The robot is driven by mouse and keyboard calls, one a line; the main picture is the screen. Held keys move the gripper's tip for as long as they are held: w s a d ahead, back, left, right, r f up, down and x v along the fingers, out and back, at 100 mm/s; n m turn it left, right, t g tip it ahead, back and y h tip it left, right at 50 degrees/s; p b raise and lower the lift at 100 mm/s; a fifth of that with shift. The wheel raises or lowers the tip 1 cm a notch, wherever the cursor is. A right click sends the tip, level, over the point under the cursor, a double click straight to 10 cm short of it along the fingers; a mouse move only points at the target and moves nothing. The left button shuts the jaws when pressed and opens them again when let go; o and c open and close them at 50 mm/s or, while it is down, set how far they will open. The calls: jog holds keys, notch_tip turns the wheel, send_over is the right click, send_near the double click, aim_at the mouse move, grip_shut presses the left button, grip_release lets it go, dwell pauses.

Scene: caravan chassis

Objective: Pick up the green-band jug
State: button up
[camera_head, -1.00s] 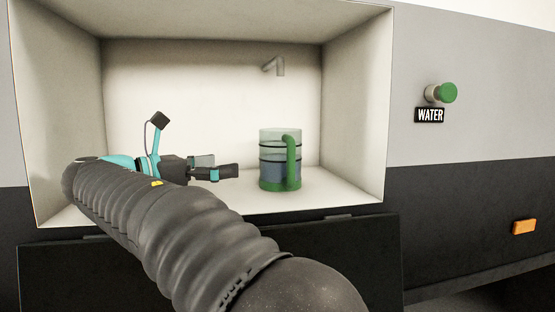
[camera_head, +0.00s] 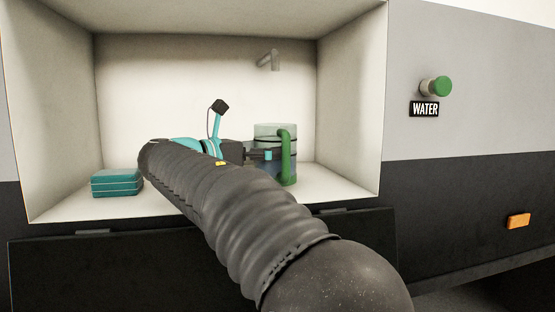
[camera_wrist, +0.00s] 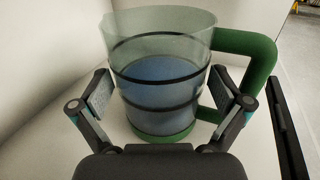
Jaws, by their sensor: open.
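The green-band jug (camera_head: 275,133) stands upright on the floor of the white compartment, below the spout. It is clear, with dark bands, a green base and handle, and bluish water inside. In the wrist view the jug (camera_wrist: 163,75) stands between the fingers of my gripper (camera_wrist: 162,106), its handle to the right. The gripper is open; one finger is on each side of the jug, the right one close to the handle. Whether either finger touches the jug I cannot tell. In the head view my gripper (camera_head: 262,155) is at the jug's left side, partly hidden by my arm.
A teal case (camera_head: 117,183) lies on the compartment floor at the left. A grey spout (camera_head: 269,60) sticks out of the back wall above the jug. A green knob (camera_head: 440,86) over a WATER label (camera_head: 424,109) is on the outer wall at the right.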

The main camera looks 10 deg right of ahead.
aim_at(273, 128)
jog(key=shift+x, duration=0.8)
jog(key=c, duration=1.4)
jog(key=shift+c, duration=0.2)
jog(key=shift+r, duration=0.1)
jog(key=shift+r+p, duration=0.55)
jog(key=shift+r, duration=1.25)
jog(key=shift+s+d+r, duration=0.1)
jog(key=shift+s+r, duration=0.05)
jog(key=shift+r, duration=0.15)
jog(key=s+d+r, duration=0.6)
jog(key=s+d, duration=0.1)
jog(key=d, duration=0.1)
jog(key=shift+d+r, duration=0.25)
jog(key=shift+d, duration=0.15)
